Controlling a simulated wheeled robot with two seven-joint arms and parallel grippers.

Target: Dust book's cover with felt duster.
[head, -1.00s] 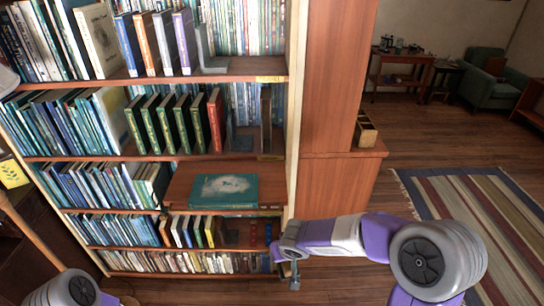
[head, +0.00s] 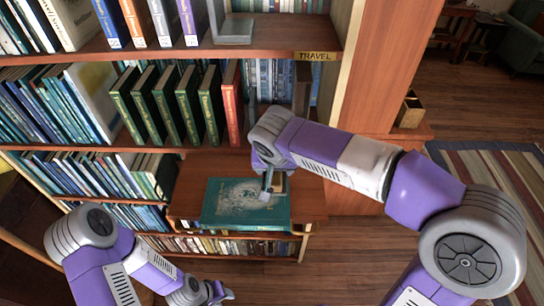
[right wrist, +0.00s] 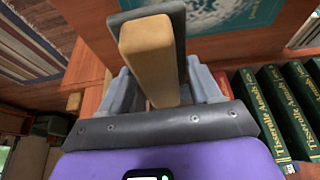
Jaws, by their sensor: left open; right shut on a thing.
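A teal book (head: 225,215) lies flat on a pull-out wooden shelf (head: 305,200), with a pale dusty-looking patch on its cover. My right gripper (head: 268,180) is over the book's right part. It is shut on the felt duster (right wrist: 150,55), a tan wooden block with a dark grey felt layer. In the right wrist view the duster overlaps the edge of the book (right wrist: 235,12). I cannot tell whether the felt touches the cover. My left gripper (head: 215,293) is open and empty, low in front of the bookcase, below the pull-out shelf.
Green books (head: 165,105) and a red book (head: 233,100) stand on the shelf above. A "TRAVEL" label (head: 316,56) marks a higher shelf edge. A small open box (head: 410,110) sits on the cabinet ledge at right. Open floor (head: 350,245) lies right of the bookcase.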

